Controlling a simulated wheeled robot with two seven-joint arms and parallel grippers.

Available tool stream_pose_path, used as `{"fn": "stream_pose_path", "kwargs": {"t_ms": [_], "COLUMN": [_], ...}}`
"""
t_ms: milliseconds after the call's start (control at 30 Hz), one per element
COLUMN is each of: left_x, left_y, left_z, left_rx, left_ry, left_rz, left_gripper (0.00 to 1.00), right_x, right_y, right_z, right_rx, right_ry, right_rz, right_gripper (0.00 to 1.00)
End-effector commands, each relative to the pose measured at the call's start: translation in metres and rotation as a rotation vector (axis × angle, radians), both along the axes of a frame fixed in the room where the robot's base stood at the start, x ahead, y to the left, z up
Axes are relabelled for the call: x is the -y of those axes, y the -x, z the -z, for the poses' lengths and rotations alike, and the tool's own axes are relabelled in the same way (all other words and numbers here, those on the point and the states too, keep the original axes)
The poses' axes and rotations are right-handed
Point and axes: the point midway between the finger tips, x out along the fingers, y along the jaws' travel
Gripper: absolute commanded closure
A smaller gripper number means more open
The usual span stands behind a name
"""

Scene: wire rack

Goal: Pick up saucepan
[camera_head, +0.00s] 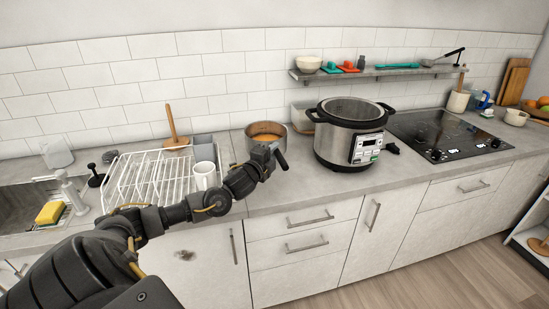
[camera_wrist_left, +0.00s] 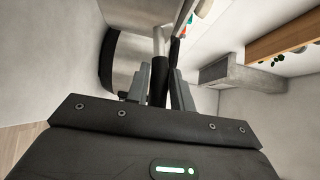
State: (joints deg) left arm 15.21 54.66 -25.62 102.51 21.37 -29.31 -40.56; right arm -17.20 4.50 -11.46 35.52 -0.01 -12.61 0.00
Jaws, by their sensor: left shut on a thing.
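The saucepan (camera_head: 267,131) stands on the counter between the dish rack and the electric cooker. It is steel outside with a copper-brown inside, and its black handle (camera_head: 281,161) points toward the front. My left gripper (camera_head: 271,153) is at the handle, in front of the pan, and partly hides the pan's lower side. In the left wrist view, the black handle (camera_wrist_left: 158,82) lies between the two grey fingers, which are shut on it. My right gripper is not in view.
The electric cooker (camera_head: 350,137) stands close on the right. On the left is a white wire dish rack (camera_head: 150,180) with a white mug (camera_head: 204,176). A shelf (camera_head: 385,72) hangs on the tiled wall behind. Bare counter (camera_head: 300,190) lies in front of the pan.

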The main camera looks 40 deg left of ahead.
Motion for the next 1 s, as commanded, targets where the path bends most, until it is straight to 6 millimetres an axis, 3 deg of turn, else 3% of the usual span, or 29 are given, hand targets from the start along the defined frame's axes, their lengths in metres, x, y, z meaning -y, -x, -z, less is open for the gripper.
{"fn": "stream_pose_path", "kwargs": {"t_ms": [67, 500, 1000], "left_x": [0.003, 0.027, 0.042], "left_y": [0.006, 0.046, 0.074], "left_z": [-0.014, -0.032, -0.047], "left_rx": [0.015, 0.013, 0.013], "left_ry": [-0.003, -0.002, -0.002], "left_rz": [0.002, 0.003, 0.001], "left_gripper": [1.00, 1.00, 1.00], "right_x": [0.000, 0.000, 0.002], "right_y": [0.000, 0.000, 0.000], "right_z": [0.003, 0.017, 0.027], "right_rx": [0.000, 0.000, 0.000], "right_ry": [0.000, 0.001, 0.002], "right_rz": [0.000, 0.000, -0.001], "right_gripper": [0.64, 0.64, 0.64]}}
